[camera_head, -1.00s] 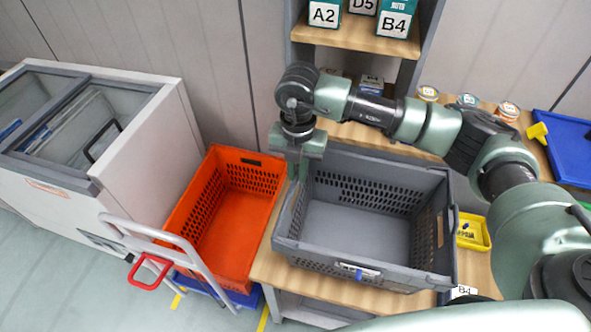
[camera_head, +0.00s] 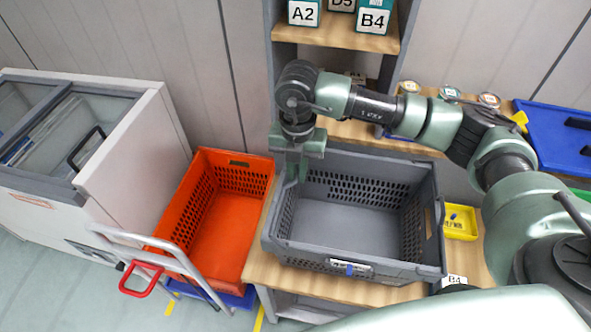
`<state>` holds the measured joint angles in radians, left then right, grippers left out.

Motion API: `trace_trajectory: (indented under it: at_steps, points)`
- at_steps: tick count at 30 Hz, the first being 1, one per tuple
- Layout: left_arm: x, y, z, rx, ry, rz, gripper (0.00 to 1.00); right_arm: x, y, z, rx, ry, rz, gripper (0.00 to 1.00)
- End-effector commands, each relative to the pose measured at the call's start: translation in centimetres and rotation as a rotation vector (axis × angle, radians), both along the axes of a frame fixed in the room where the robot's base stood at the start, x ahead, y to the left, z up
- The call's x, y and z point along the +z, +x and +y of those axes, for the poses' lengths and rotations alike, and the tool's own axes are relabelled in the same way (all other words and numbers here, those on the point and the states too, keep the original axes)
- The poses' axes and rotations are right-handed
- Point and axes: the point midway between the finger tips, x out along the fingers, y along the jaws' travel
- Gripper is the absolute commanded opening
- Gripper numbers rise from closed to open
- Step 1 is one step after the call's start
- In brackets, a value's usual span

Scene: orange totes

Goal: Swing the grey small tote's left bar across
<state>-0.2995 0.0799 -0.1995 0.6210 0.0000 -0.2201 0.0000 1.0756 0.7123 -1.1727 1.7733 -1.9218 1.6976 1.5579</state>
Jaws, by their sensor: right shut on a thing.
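The grey small tote (camera_head: 350,217) stands open and empty on the wooden table. Its left wall runs from the back left corner down to the front left corner. My right gripper (camera_head: 297,172) reaches in from the right over the back of the tote and points down at its back left corner. It is shut on the tote's left bar, whose gripped part is mostly hidden by the fingers. The right bar (camera_head: 438,222) shows along the tote's right rim. My left gripper is not in view.
A yellow bin (camera_head: 459,222) is right of the grey tote. A shelf (camera_head: 340,36) with labelled boxes rises behind. A blue tray (camera_head: 555,135) lies at the right.

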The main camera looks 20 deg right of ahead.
Motion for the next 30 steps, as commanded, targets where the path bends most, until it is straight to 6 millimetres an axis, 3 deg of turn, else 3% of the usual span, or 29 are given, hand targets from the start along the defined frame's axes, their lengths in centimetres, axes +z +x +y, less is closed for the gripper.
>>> trace_trajectory:
  at_steps: [8, 30]
  points:
    - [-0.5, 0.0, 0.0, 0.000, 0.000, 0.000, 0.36, -0.6, -0.9, -1.4, -0.002, -0.002, 0.003, 0.03]
    - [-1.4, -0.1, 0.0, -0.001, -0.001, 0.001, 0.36, -1.2, -1.9, -2.8, -0.001, 0.001, 0.001, 0.03]
